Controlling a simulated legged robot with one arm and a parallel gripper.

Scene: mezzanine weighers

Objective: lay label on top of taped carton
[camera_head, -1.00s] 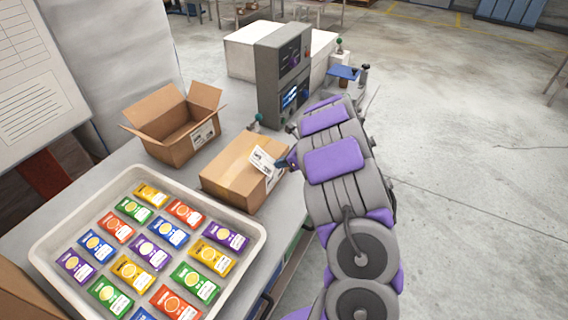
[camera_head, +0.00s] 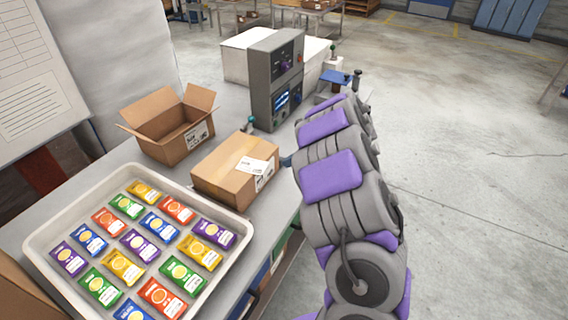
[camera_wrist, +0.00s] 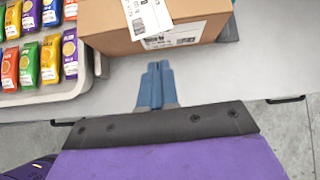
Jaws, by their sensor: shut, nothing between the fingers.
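The taped carton (camera_head: 222,172) stands closed on the grey table. The white label (camera_head: 253,164) lies on its top, towards the right end, and looks flat. A separate printed label (camera_wrist: 172,39) is on the carton's (camera_wrist: 100,24) near side wall. My gripper (camera_wrist: 157,68) has its blue fingers shut and empty, apart from the carton in front of that wall. In the head view only a blue tip (camera_head: 286,161) shows past my arm.
A white tray (camera_head: 243,243) of colourful packets is in front of the carton. An open box (camera_head: 168,151) stands behind it to the left. A grey weigher unit (camera_head: 261,87) stands farther back. The table edge runs beneath my arm, with open floor to the right.

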